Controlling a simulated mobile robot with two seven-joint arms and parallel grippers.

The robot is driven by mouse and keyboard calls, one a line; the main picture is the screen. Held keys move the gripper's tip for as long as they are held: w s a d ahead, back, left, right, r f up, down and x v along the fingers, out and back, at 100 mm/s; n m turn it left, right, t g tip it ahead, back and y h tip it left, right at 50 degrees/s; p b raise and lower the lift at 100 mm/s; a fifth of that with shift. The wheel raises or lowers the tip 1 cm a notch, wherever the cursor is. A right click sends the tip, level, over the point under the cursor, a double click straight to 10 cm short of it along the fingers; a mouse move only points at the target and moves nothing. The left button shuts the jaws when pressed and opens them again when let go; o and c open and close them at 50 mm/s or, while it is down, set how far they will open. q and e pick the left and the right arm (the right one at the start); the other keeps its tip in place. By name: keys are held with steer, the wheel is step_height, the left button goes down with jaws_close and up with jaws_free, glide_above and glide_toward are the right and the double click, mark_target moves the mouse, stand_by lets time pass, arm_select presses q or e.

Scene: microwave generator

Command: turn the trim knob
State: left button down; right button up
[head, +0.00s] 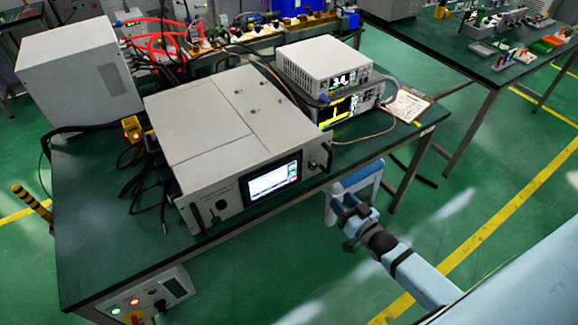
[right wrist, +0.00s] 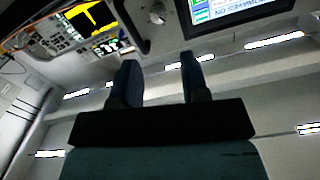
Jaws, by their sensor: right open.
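The microwave generator (head: 225,130) is a grey box on the green bench, its front panel facing me with a lit screen (head: 272,181). A small round knob (head: 312,164) sits on that panel, between the screen and the right-hand handle. In the right wrist view the knob (right wrist: 157,13) is at the top, beyond the fingertips and beside the screen. My right gripper (head: 350,186) is in front of the bench edge, lower right of the knob and apart from it. Its two fingers (right wrist: 159,65) are open with nothing between them. My left gripper is not in view.
The panel handle (head: 325,155) stands close to the knob. Two stacked instruments (head: 325,68) with a cable are to the right on the bench. A large grey box (head: 75,75) stands at the left. The floor in front of the bench is clear.

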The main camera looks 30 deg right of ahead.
mark_target(315, 168)
steer(key=w, duration=0.6)
steer(key=w+p, duration=0.1)
steer(key=w, duration=0.6)
steer(key=shift+w+a+r, duration=0.15)
steer(key=shift+a, duration=0.05)
steer(key=shift+w, duration=0.35)
steer(key=shift+a, duration=0.1)
